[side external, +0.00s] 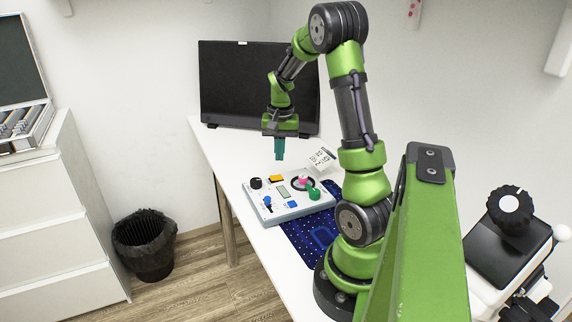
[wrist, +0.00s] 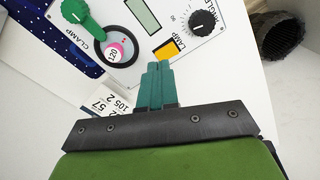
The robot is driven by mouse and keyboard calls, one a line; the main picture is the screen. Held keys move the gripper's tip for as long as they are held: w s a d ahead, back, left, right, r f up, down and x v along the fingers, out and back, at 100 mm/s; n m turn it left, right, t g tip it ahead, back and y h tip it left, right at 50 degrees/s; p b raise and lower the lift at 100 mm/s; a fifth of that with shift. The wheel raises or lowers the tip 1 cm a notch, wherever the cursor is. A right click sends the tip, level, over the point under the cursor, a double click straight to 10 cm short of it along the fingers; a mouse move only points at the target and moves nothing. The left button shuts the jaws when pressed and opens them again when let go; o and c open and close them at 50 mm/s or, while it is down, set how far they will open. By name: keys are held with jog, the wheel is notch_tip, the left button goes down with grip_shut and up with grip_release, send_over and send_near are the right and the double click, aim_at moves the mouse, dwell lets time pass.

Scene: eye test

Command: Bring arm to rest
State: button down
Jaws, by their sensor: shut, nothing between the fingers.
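My gripper (side external: 279,157) hangs above the far side of the white table, fingers pointing down, with nothing between them. In the wrist view its teal fingers (wrist: 157,67) are together. Below and apart from it, a pale control panel (side external: 310,207) lies on the table. The panel carries a black knob (side external: 256,183), an orange lamp button (side external: 277,178), a grey display (side external: 284,191), a pink round part (side external: 303,181), a green clamp lever (side external: 313,192) and blue controls (side external: 267,202). In the wrist view the lever (wrist: 80,17) and black knob (wrist: 203,22) also show.
A dark monitor (side external: 235,85) stands behind my gripper. A printed card (side external: 321,158) and blue patterned mat (side external: 302,250) are by the panel. A black bin (side external: 145,255) is on the floor, drawers (side external: 60,225) at left, and a device with a black knob (side external: 510,205) at right.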

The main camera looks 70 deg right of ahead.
jog(key=s+a+r+n+t+y, duration=0.1)
jog(key=a+r+n+t, duration=0.2)
jog(key=a, duration=1.2)
jog(key=s+a+r+n+t, duration=0.2)
jog(key=a+r+n+t, duration=0.2)
jog(key=a, duration=1.2)
notch_tip(320, 180, up, 6)
jog(key=n, duration=0.3)
jog(key=shift+a+r+y, duration=0.2)
jog(key=shift+r+y, duration=0.05)
jog(key=shift+y, duration=0.15)
